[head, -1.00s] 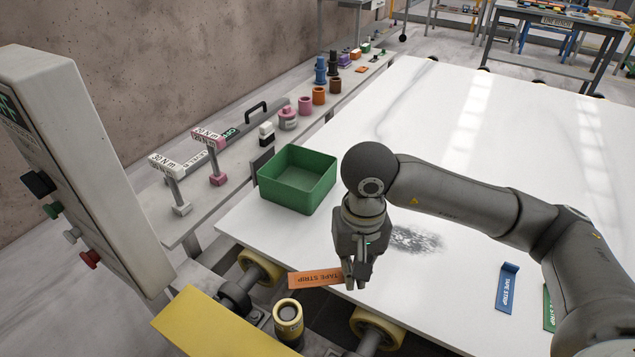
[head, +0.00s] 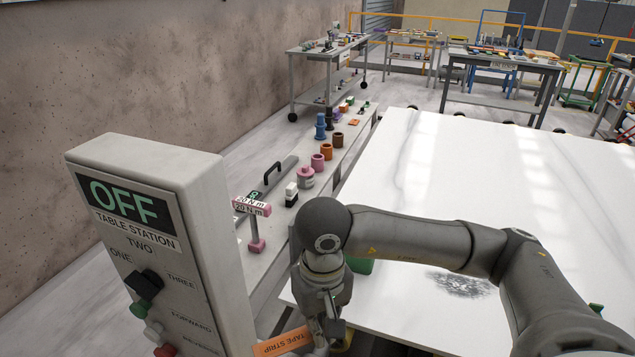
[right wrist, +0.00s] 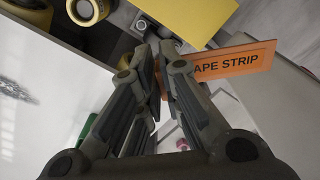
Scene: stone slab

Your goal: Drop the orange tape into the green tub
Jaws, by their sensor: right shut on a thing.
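My right gripper (head: 324,326) is shut on the orange tape strip (head: 284,343), which sticks out to the left of its fingers at the bottom of the head view. The strip's lettering also shows in the right wrist view (right wrist: 235,63), to the right of the gripper fingers (right wrist: 156,72). The green tub (head: 361,266) is mostly hidden behind my right arm and gripper in the head view; only a small part shows. A green sliver beside the fingers in the right wrist view may be the tub. My left gripper is out of view.
A control station (head: 150,240) marked OFF stands close on the left. A narrow ledge (head: 262,268) holds a torque tool (head: 255,215), colored cups and bottles. The white slab (head: 420,180) is broad and largely clear, with a grey smudge. A yellow block (right wrist: 190,15) shows beyond the fingers.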

